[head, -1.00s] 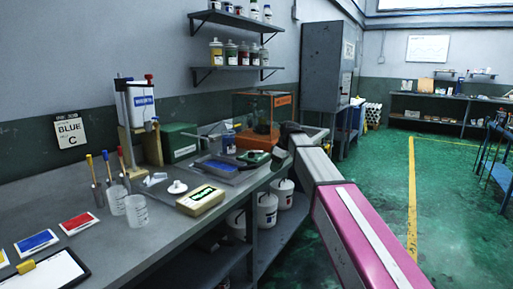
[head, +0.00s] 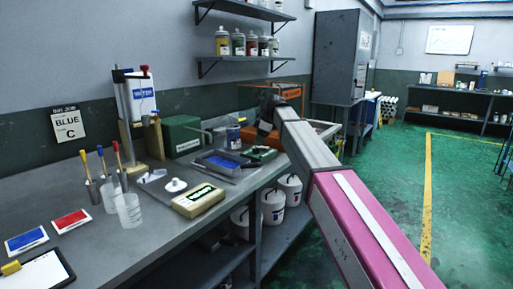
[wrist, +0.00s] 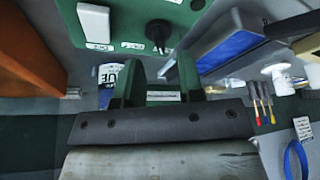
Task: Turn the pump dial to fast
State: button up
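The green pump (head: 264,155) sits on the bench beside the tray in the head view. In the wrist view the pump (wrist: 125,12) fills the upper middle, with a black dial (wrist: 158,32) on it and small white labels nearby. The label words and the dial's setting are too small to read. My gripper (head: 266,112) is above the back of the bench in the head view, in front of the orange box. In the wrist view its two dark fingers (wrist: 160,82) are apart with nothing held between them, and the dial is beyond them, untouched.
A grey tray with a blue inside (head: 215,162) lies left of the pump. A blue-labelled can (head: 232,138) and an orange box (head: 257,140) stand behind. A yellow box (head: 198,201) lies in front. A green box (head: 180,136) stands farther left.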

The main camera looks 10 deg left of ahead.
aim_at(256, 151)
jog(key=shift+x, duration=1.8)
grip_shut()
